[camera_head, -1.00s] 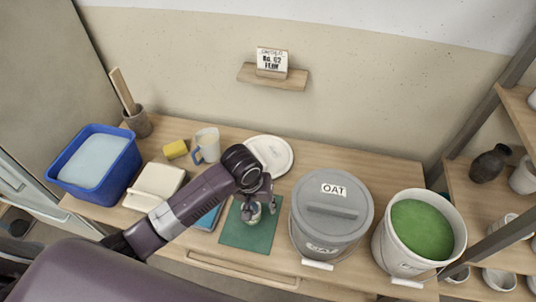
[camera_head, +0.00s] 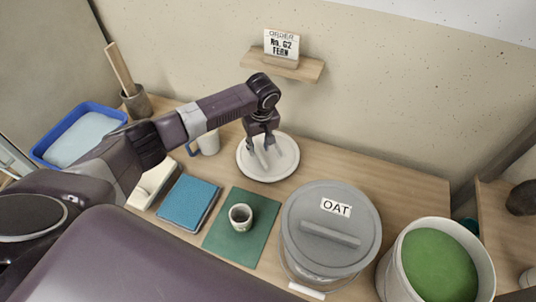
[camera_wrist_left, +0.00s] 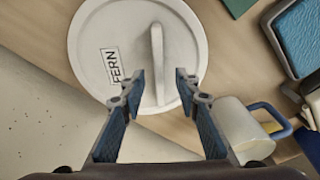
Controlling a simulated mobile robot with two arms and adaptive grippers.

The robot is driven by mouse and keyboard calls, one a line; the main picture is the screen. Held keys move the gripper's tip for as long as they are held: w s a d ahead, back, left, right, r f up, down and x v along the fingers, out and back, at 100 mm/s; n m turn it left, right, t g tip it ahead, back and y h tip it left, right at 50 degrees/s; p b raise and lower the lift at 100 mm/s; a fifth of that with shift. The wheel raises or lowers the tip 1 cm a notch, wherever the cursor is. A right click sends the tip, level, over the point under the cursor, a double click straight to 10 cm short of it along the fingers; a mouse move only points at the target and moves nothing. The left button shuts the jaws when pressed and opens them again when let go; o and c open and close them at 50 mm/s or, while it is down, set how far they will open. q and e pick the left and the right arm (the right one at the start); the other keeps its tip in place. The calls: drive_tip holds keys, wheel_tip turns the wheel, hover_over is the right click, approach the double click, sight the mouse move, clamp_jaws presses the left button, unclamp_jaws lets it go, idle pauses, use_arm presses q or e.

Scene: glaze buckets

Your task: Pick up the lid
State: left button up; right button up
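A round white lid (camera_head: 284,173) lies flat on the table near the wall. In the left wrist view the lid (camera_wrist_left: 88,45) shows a FERN label and a raised bar handle (camera_wrist_left: 157,45). My left gripper (camera_head: 264,157) is over the lid, fingers pointing down. In the left wrist view the gripper (camera_wrist_left: 160,76) is open, with its fingertips on either side of the handle; contact cannot be told. An open bucket of green glaze (camera_head: 436,265) stands at the right. My right gripper is not in view.
A bucket with a grey OAT lid (camera_head: 320,262) stands in front of the white lid. A small cup (camera_head: 240,217) sits on a green mat (camera_head: 226,241). A mug (camera_head: 207,144) stands just left of the lid. An order card (camera_head: 281,45) reads No. 62 FERN.

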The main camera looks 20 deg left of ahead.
sight(259, 152)
use_arm(q)
drive_tip(key=f, duration=0.3)
drive_tip(key=shift+w+a, duration=0.1)
drive_tip(key=shift+w, duration=0.1)
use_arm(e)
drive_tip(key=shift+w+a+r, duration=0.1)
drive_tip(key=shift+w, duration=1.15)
use_arm(q)
drive_tip(key=shift+f, duration=0.1)
clamp_jaws()
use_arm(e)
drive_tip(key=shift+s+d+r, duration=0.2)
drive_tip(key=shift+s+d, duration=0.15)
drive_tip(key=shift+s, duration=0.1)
